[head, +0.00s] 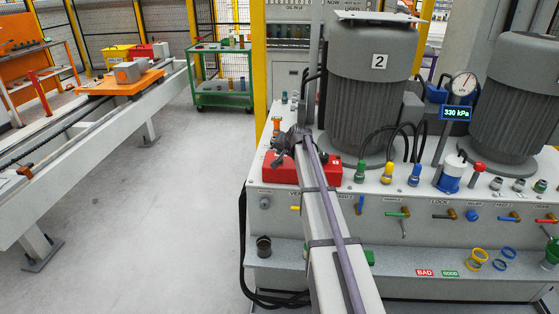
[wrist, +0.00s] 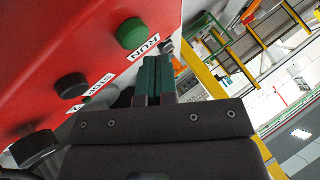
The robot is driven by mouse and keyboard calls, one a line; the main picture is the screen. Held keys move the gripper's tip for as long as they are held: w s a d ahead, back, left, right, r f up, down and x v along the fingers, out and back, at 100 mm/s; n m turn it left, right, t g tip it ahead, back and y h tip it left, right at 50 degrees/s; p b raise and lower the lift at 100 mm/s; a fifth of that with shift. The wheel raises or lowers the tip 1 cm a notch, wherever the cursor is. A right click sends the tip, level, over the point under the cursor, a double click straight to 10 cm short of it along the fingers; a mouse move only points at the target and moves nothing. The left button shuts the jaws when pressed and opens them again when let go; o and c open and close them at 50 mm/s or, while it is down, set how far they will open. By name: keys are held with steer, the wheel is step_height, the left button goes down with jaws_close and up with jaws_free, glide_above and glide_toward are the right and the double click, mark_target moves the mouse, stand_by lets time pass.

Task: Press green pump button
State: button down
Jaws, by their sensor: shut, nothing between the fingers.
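The green button (wrist: 131,33) is round and sits on the sloping red face of a control box, beside a label reading RUN. A black button (wrist: 71,86) with a STOP label is on the same face, farther left. The red box (head: 281,173) stands on the bench in the head view; its buttons do not show there. My gripper (wrist: 157,60) is shut and empty. In the wrist view its green fingertips lie to the right of and below the green button, visibly apart from it. In the head view my dark wrist is above the box and hides part of it.
A large grey motor marked 2 (head: 370,100) stands right of my arm. A gauge (head: 464,84) stands above a display (head: 455,113) reading 330 kPa. Coloured valves line the bench front.

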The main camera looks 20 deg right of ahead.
steer(key=shift+f, duration=0.1)
stand_by(0.3)
steer(key=shift+f+b, duration=0.3)
steer(key=shift+b, duration=0.1)
steer(key=shift+f+b, duration=0.5)
stand_by(0.5)
steer(key=shift+r, duration=0.2)
steer(key=shift+r+p, duration=0.7)
steer(key=shift+p, duration=0.2)
step_height(320, 180, up, 5)
steer(key=p, duration=0.5)
steer(key=shift+r, duration=0.1)
